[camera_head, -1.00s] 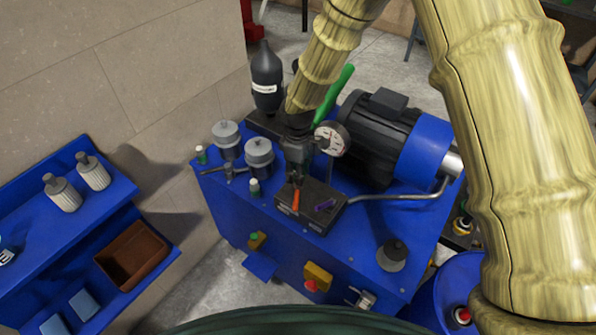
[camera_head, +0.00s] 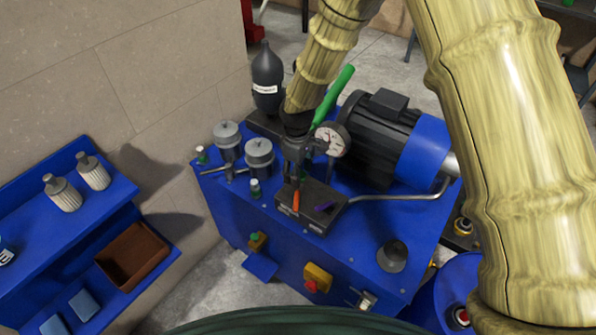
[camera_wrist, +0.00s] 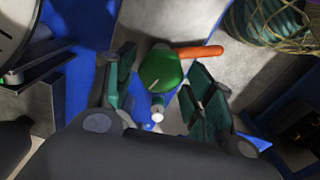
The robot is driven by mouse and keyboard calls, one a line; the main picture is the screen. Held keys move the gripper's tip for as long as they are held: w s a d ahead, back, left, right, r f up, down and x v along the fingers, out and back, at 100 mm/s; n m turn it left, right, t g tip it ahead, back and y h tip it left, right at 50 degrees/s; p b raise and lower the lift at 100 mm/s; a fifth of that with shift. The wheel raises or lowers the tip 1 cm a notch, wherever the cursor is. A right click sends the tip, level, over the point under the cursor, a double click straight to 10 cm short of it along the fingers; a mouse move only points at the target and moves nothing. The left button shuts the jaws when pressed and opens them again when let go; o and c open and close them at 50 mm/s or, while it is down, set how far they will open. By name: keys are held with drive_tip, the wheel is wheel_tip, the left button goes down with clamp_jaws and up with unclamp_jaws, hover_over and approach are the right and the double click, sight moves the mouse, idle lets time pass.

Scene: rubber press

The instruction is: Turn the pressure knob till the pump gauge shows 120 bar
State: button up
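The pressure knob is most likely the round green knob (camera_wrist: 161,70) with a pale line on top in the wrist view. It lies between and slightly beyond the fingertips of my open gripper (camera_wrist: 160,84); I see no clear contact. In the head view my gripper (camera_head: 296,172) points down over the dark valve block (camera_head: 318,218) and hides most of the knob. An orange lever (camera_wrist: 200,52) sticks out beside the knob and also shows in the head view (camera_head: 296,201). The pump gauge (camera_head: 331,140) stands just right of my gripper; its reading is too small to tell.
The motor (camera_head: 378,135), a green-handled lever (camera_head: 333,97), a black accumulator (camera_head: 267,78) and two grey filters (camera_head: 259,157) crowd around. A blue shelf (camera_head: 115,190) stands left.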

idle(0.3)
wheel_tip(320, 180, up, 12)
idle(0.6)
idle(0.4)
